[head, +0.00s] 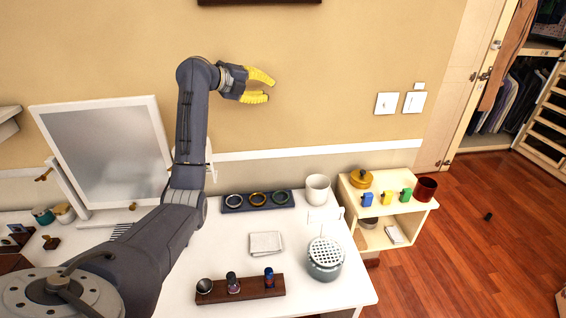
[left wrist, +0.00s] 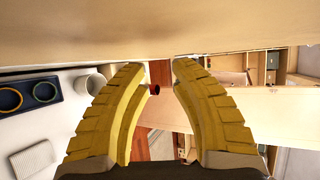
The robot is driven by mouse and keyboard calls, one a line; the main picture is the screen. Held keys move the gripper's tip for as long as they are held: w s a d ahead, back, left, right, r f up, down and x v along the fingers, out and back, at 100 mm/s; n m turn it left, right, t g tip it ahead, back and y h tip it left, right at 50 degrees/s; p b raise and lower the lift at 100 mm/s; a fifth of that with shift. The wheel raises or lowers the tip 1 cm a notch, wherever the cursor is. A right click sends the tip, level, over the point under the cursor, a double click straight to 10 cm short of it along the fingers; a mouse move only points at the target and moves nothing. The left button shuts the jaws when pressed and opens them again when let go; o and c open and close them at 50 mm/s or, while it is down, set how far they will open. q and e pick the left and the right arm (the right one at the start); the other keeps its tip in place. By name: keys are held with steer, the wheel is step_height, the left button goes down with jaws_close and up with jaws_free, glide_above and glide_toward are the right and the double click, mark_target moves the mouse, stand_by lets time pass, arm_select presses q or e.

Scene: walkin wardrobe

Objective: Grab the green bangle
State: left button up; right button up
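Three bangles lie in a row on a dark blue tray (head: 247,209) at the back of the white table. The middle one is a yellow bangle (head: 258,193). The right one looks grey-green (head: 280,192) and the left one pale grey (head: 233,195); the exact tints are hard to tell. In the left wrist view the tray (left wrist: 27,79) is at the left edge, with the grey-green bangle (left wrist: 44,83) beside the yellow one. My left gripper (head: 270,89) is open and empty, high above the table near the wall, well above the tray. My right gripper is out of view.
A white cup (head: 318,190) stands just right of the tray. A folded cloth (head: 266,244), a perforated-lid pot (head: 325,262) and a wooden holder (head: 240,291) stand nearer. A mirror (head: 105,150) is at left, a small shelf (head: 385,212) at right. The wall is close behind.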

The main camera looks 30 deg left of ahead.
arm_select(q)
steer(key=d+f+m+g+y, duration=0.1)
steer(key=d+f+g, duration=0.25)
steer(key=f, duration=0.55)
steer(key=d+f+m+g+y, duration=0.2)
steer(key=d+f+g, duration=0.15)
steer(key=f, duration=0.55)
steer(key=m+g+y, duration=0.1)
steer(key=g+y, duration=0.2)
steer(key=y, duration=0.1)
glide_toward(274, 197)
steer(key=shift+s+d+x, duration=0.1)
steer(key=shift+s+x, duration=0.05)
steer(key=shift+x, duration=1.15)
steer(key=shift+s+d+x, duration=0.1)
steer(key=shift+s+x, duration=0.05)
steer(key=shift+x, duration=1.2)
steer(key=shift+s+d+x, duration=0.1)
steer(key=shift+s+x, duration=0.05)
steer(key=shift+x, duration=1.15)
steer(key=shift+o, duration=0.4)
steer(key=shift+f, duration=0.15)
jaws_close()
